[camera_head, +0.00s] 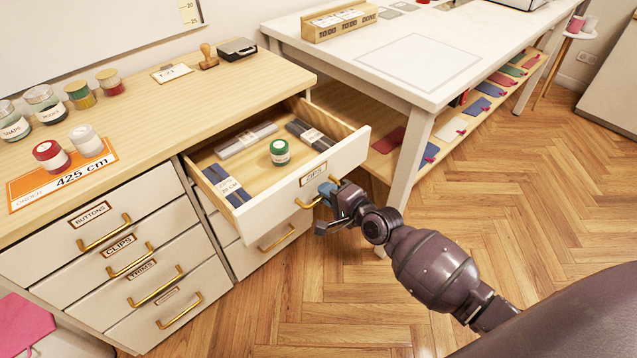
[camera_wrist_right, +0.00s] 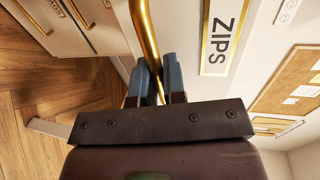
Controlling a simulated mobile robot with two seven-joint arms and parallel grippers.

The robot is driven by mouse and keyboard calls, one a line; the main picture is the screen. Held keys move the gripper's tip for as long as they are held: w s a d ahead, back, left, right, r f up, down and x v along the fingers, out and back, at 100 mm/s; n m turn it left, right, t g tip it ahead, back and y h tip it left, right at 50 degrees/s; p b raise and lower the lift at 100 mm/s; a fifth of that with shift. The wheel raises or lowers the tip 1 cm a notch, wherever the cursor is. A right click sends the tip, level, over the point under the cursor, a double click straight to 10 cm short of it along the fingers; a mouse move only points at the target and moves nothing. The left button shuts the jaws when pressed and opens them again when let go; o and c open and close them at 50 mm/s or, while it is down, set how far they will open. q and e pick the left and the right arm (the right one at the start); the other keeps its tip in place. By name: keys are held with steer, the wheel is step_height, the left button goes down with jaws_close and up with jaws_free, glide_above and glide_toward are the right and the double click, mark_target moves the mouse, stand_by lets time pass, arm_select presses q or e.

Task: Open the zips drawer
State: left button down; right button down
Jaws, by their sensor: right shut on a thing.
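The zips drawer (camera_head: 297,192) is pulled out of the wooden cabinet, with its inside showing in the head view. It holds bundles of zips (camera_head: 228,187) and a green spool (camera_head: 279,152). Its front bears a ZIPS label (camera_head: 313,174), which also shows in the right wrist view (camera_wrist_right: 222,38). My right gripper (camera_head: 326,192) is shut on the drawer's brass handle (camera_head: 307,204). In the right wrist view the handle (camera_wrist_right: 146,35) runs between the two blue fingertips (camera_wrist_right: 158,78). My left gripper is not in view.
Closed drawers labelled BUTTONS (camera_head: 100,225), CLIPS and TRIMS are at the left. Spools, jars and an orange order card (camera_head: 62,180) are on the cabinet top (camera_head: 160,115). A white table (camera_head: 350,62) stands close to the drawer's right. The wooden floor in front is clear.

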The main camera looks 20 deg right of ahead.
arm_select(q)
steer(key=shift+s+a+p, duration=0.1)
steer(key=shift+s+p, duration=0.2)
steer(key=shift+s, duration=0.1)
arm_select(e)
steer(key=shift+f+v, duration=0.2)
steer(key=shift+v, duration=0.85)
steer(key=shift+f+v, duration=0.25)
steer(key=shift+v, duration=0.8)
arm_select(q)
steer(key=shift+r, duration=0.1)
arm_select(e)
steer(key=c, duration=1.2)
jaws_free()
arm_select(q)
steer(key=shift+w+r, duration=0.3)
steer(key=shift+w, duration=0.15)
arm_select(e)
steer(key=shift+s, duration=0.1)
arm_select(q)
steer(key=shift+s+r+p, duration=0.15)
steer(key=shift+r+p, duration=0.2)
steer(key=shift+p, duration=0.2)
arm_select(e)
steer(key=shift+v, duration=5.4)
